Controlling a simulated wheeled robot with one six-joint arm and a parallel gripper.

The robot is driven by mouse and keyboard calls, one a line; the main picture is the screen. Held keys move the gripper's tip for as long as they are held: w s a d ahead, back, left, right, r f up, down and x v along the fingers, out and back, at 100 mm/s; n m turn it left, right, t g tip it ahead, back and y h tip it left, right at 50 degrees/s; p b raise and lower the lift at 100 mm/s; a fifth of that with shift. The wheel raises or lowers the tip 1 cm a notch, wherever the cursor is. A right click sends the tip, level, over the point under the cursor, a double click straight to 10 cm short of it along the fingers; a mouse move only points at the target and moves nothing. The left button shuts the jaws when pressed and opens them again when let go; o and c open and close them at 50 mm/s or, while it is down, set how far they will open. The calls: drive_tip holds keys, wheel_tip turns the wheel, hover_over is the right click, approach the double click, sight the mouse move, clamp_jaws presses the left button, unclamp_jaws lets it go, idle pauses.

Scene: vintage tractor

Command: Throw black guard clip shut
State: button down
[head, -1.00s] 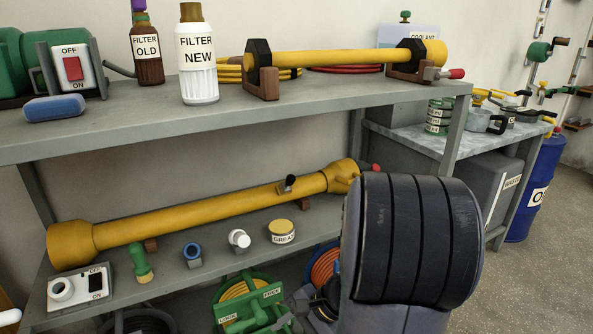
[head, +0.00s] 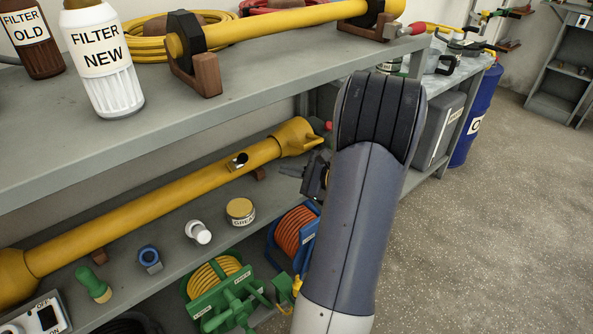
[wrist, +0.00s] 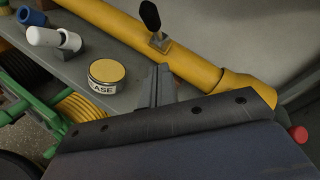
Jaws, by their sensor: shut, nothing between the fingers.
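The black guard clip (wrist: 150,15) sticks up from a small metal base on the yellow shaft guard (wrist: 195,55) in the wrist view. In the head view my gripper (head: 289,171) is right of the clip, partly hidden by my arm.
A grease tin (head: 240,211), white fitting (head: 198,232) and blue fitting (head: 150,257) stand on the lower shelf before the shaft. The upper shelf (head: 170,125) runs above it. Green (head: 225,290) and blue (head: 293,235) reels sit below. Open floor lies right.

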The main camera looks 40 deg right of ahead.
sight(241, 160)
drive_tip(key=w+a, duration=0.4)
drive_tip(key=w, duration=0.3)
drive_tip(key=shift+a+r+b, duration=0.15)
drive_tip(key=shift+r+b, duration=0.2)
